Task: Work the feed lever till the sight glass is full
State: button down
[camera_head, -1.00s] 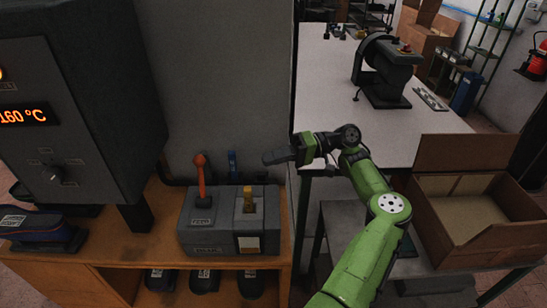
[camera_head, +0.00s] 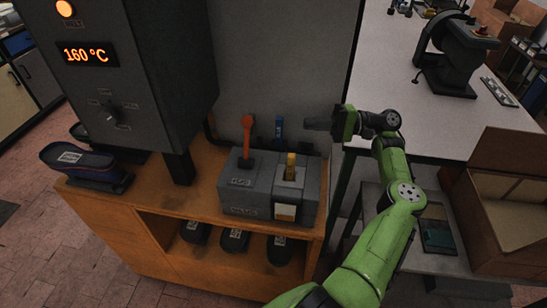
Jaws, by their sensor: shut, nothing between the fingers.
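A grey control block (camera_head: 245,195) stands on the wooden bench. A lever with a red-orange handle (camera_head: 247,135) rises upright from its left part. A shorter yellow lever (camera_head: 290,165) stands in its right part, above a pale square panel (camera_head: 285,211). A blue handle (camera_head: 279,130) shows behind the block. The labels are too small to read, so I cannot tell which is the feed lever or the sight glass. My gripper (camera_head: 308,124) is shut and empty. It points left, just right of the blue handle and above the block's back right, apart from the levers in the picture.
A dark machine cabinet (camera_head: 150,70) reading 160 °C stands left of the block. The wooden bench (camera_head: 170,215) has dark shoe-like pieces on its lower shelf. A white table (camera_head: 420,125) and an open cardboard box (camera_head: 510,215) are at right.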

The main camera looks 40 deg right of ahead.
aim_at(247, 139)
jog(key=w+f+m, duration=0.2)
jog(key=w+d+f+m+t+y+b, duration=0.1)
jog(key=f+m, duration=0.1)
jog(key=shift+w+d+f+m, duration=0.15)
jog(key=shift+w+d+m, duration=0.05)
jog(key=shift+w+m, duration=0.2)
jog(key=shift+w+f+m+t, duration=0.1)
jog(key=shift+f+m+t, duration=0.2)
jog(key=shift+m, duration=0.2)
jog(key=shift+r, duration=0.15)
jog(key=s+r+p+x, duration=0.1)
jog(key=x, duration=0.5)
jog(key=s+a+p+x, duration=0.1)
jog(key=x, duration=0.5)
jog(key=shift+a+r+p, duration=0.3)
jog(key=shift+a+r, duration=0.1)
